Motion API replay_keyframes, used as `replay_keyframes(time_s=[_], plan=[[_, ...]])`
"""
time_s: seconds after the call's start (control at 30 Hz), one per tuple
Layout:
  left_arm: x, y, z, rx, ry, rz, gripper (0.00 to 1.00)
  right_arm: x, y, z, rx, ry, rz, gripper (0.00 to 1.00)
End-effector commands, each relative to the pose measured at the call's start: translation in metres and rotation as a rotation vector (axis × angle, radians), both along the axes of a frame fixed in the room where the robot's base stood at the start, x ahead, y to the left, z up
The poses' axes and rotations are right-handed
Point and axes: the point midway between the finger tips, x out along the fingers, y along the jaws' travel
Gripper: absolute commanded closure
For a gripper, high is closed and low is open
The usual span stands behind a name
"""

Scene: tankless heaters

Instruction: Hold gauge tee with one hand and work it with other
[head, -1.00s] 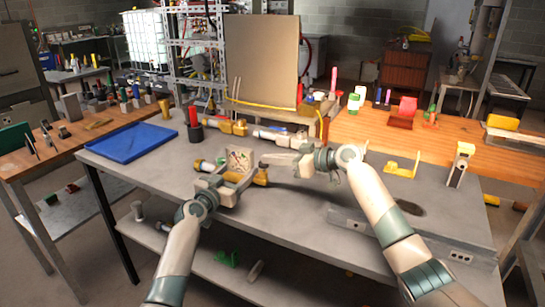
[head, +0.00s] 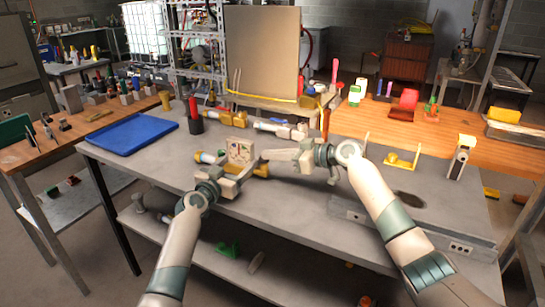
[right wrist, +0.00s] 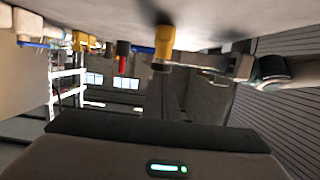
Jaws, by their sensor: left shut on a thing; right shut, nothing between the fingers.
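The gauge tee (head: 262,171) appears as a small brass piece near the middle of the grey bench in the head view. My left gripper (head: 252,168) is shut on it, though the fingers partly hide the contact. It also seems to show as the yellow-brass piece (right wrist: 163,42) in the upside-down right wrist view, with my left gripper (right wrist: 205,68) reaching it from the right. My right gripper (head: 268,157) is shut and empty, its tips just above and behind the tee. I cannot tell whether they touch it.
A small board with coloured marks (head: 240,151) stands just behind the left gripper. Brass and grey fittings (head: 280,129) lie farther back. A blue tray (head: 130,138) and a dark cup (head: 195,122) are at the left. A yellow bracket (head: 402,160) is at the right.

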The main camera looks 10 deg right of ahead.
Motion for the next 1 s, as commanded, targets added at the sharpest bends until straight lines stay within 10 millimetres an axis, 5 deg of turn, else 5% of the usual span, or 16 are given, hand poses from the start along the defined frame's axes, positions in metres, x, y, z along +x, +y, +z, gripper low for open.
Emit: replay_keyframes(time_s=[0.23,0.6,1.0], plan=[[0.0,0.001,0.001,-0.001,0.0,0.001,0.8,-0.001,-0.003,0.034,0.0,-0.004,-0.001,1.0],[0.0,0.0,0.0,-0.001,0.0,0.001,0.8,-0.042,-0.059,0.05,0.0,-0.005,-0.001,1.0],[0.0,0.0,0.0,-0.001,-0.001,0.001,0.8,-0.057,-0.079,0.057,0.003,-0.005,0.0,1.0]])
